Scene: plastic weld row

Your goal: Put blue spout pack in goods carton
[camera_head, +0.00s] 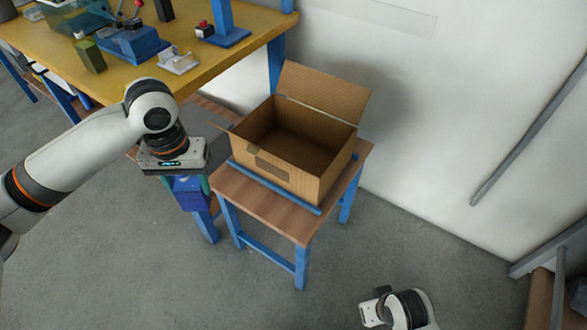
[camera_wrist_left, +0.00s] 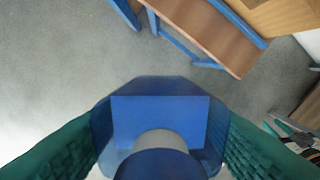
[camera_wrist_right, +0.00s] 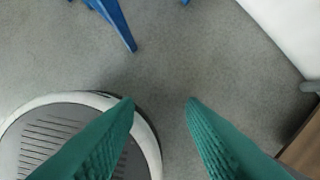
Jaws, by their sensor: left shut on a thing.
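The blue spout pack (camera_wrist_left: 160,118) is held between the green fingers of my left gripper (camera_wrist_left: 160,150). In the head view the pack (camera_head: 189,193) hangs under my left gripper (camera_head: 188,178), to the left of the small stand and above the floor. The goods carton (camera_head: 287,178) is an open brown box on that stand, with its back flap raised. It is up and to the right of the pack, and the two are apart. My right gripper (camera_wrist_right: 160,105) is open and empty over the floor; its fingers hardly show in the head view.
The small stand (camera_head: 231,197) has a wooden top and blue legs. A yellow workbench (camera_head: 215,60) at the upper left carries a green pack (camera_head: 90,56), a blue fixture and other items. A white wall is behind the carton. Grey floor lies open in front.

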